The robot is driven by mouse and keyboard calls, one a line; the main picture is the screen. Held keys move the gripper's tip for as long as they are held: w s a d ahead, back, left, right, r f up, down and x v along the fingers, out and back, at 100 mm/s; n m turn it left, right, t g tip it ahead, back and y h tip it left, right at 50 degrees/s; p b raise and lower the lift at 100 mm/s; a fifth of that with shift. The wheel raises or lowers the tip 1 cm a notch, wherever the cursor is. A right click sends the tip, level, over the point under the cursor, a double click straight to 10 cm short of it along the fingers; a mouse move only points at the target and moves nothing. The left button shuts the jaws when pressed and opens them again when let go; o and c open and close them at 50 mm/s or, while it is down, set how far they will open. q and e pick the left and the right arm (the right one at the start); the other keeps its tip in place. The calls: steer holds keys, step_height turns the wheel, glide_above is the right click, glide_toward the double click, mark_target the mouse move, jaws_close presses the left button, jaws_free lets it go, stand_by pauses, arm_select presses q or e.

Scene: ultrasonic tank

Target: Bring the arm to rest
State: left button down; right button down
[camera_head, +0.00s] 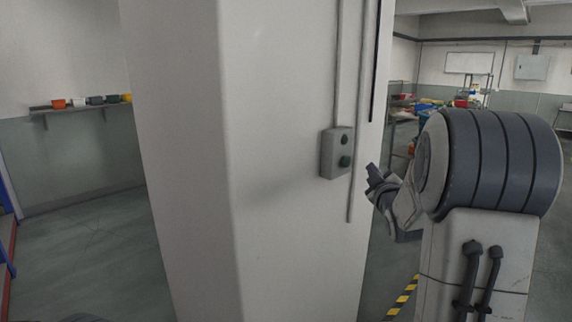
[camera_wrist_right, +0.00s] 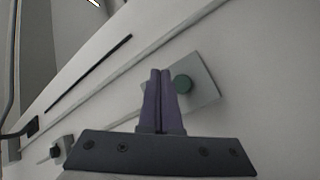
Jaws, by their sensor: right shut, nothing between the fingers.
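My right arm comes in from the right in the head view, with its gripper (camera_head: 372,176) beside a grey push-button box (camera_head: 328,152) on a white pillar (camera_head: 270,220). My left gripper is not in view.
The pillar fills the middle of the head view, with thin conduits (camera_head: 358,110) running down its face. A shelf (camera_head: 80,106) with coloured containers is on the left wall. Free floor (camera_head: 90,265) lies at left. Cluttered racks stand behind at right.

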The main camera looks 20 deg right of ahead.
steer(key=w+a+f+g+y, duration=0.1)
steer(key=a+f+y, duration=0.15)
steer(key=a, duration=0.45)
steer(key=w+a+f+g+y, duration=0.2)
steer(key=a+f, duration=0.1)
steer(key=a, duration=0.4)
steer(key=s+a+f+g+y, duration=0.2)
steer(key=s+a+f, duration=0.1)
steer(key=a, duration=0.5)
steer(key=s+a+f+g+y, duration=0.15)
steer(key=s+a+f, duration=0.25)
steer(key=a, duration=0.4)
steer(key=s+a+f+n+g+y, duration=0.1)
steer(key=s+a+f+g, duration=0.2)
steer(key=s+a, duration=0.35)
steer(key=s+a+f+g, duration=0.25)
steer(key=s+a, duration=0.25)
steer(key=s, duration=0.3)
steer(key=s+a+f+n+g, duration=0.1)
steer(key=s+g, duration=0.4)
steer(key=s, duration=0.9)
steer(key=shift+s+a+f+h, duration=0.25)
steer(key=shift+a+h, duration=0.05)
